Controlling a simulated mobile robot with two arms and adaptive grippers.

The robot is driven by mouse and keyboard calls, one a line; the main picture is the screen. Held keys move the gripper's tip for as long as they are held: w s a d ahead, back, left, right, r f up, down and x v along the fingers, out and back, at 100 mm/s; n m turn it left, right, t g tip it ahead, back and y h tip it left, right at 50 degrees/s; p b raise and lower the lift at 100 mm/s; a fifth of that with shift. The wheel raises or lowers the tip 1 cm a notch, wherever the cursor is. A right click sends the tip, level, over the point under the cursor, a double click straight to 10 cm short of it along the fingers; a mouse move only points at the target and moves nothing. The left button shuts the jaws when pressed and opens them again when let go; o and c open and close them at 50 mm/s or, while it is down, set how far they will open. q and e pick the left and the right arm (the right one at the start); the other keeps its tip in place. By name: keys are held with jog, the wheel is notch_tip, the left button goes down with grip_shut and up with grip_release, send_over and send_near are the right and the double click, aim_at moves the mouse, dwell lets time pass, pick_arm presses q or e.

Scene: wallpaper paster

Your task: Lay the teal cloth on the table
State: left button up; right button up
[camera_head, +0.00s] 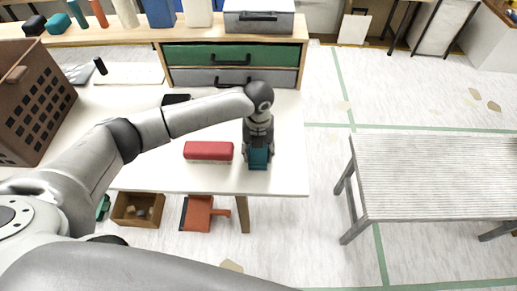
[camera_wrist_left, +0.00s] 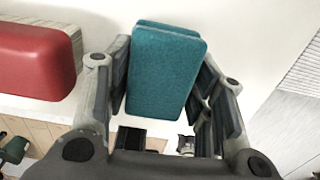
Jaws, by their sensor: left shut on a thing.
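The teal cloth (camera_wrist_left: 165,75) is a folded, block-like piece between the two fingers of my left gripper (camera_wrist_left: 170,100) in the left wrist view. The gripper is shut on it. In the head view the cloth (camera_head: 258,157) shows below the left gripper (camera_head: 258,145), over the right part of the white table (camera_head: 285,170). I cannot tell whether the cloth touches the table top. My right gripper is not in view.
A red brush-like block (camera_head: 208,151) lies on the table just left of the gripper. A brown basket (camera_head: 35,100) stands at the left. Drawers (camera_head: 235,65) stand at the back. A grey slatted bench (camera_head: 435,175) is at the right. The table's right edge is close.

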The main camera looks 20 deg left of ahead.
aim_at(259, 150)
pick_arm(q)
jog(key=shift+d+f, duration=0.1)
jog(key=shift+f, duration=0.1)
jog(key=o, duration=1)
jog(key=shift+o, duration=0.2)
notch_tip(259, 150, up, 12)
jog(key=b, duration=0.1)
jog(key=shift+r, duration=0.15)
